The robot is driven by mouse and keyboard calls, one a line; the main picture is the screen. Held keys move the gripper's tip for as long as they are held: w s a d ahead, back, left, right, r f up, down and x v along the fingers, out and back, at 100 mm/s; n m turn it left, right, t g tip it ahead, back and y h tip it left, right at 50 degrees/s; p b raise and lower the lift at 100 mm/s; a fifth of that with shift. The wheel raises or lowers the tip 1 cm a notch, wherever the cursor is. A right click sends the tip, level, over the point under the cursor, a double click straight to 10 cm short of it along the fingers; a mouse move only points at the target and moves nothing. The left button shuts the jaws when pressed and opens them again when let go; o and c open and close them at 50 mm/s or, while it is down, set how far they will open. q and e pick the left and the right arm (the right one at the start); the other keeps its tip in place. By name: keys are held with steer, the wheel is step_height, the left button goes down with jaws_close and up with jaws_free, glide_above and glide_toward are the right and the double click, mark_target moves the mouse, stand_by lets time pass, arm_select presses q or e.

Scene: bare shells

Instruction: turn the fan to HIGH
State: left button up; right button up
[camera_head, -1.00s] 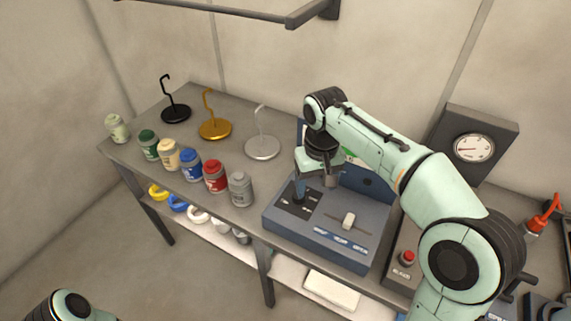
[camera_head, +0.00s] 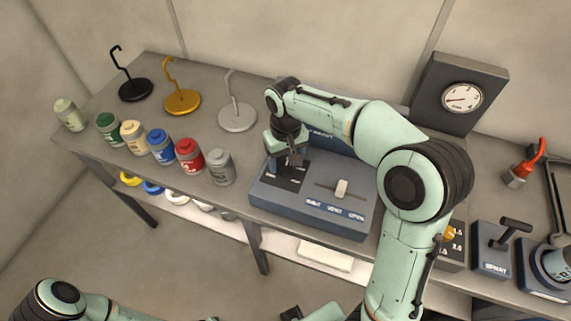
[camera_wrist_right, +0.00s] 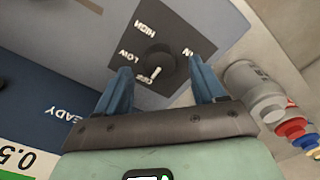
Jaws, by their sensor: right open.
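The fan knob (camera_wrist_right: 158,62) is a small black dial on a dark panel, with labels HIGH, LOW and OFF around it in the right wrist view. Its white pointer line faces the OFF label. The panel is on the left part of the blue-grey control box (camera_head: 313,219) in the head view. My right gripper (camera_wrist_right: 161,68) is open, with one blue finger on each side of the knob. I cannot tell whether the fingers touch it. In the head view, my right gripper (camera_head: 289,160) points down over the panel and hides the knob. My left gripper is not clearly visible.
A white slider (camera_head: 341,188) is on the same box, right of my gripper. Several paint jars, including a grey one (camera_head: 221,168), stand left of the box. Hook stands (camera_head: 237,117) are behind them. A gauge box (camera_head: 460,96) stands at the back right.

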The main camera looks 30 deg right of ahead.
mark_target(286, 168)
steer(key=shift+f, duration=1.2)
steer(key=c, duration=1.1)
steer(key=shift+o, duration=0.2)
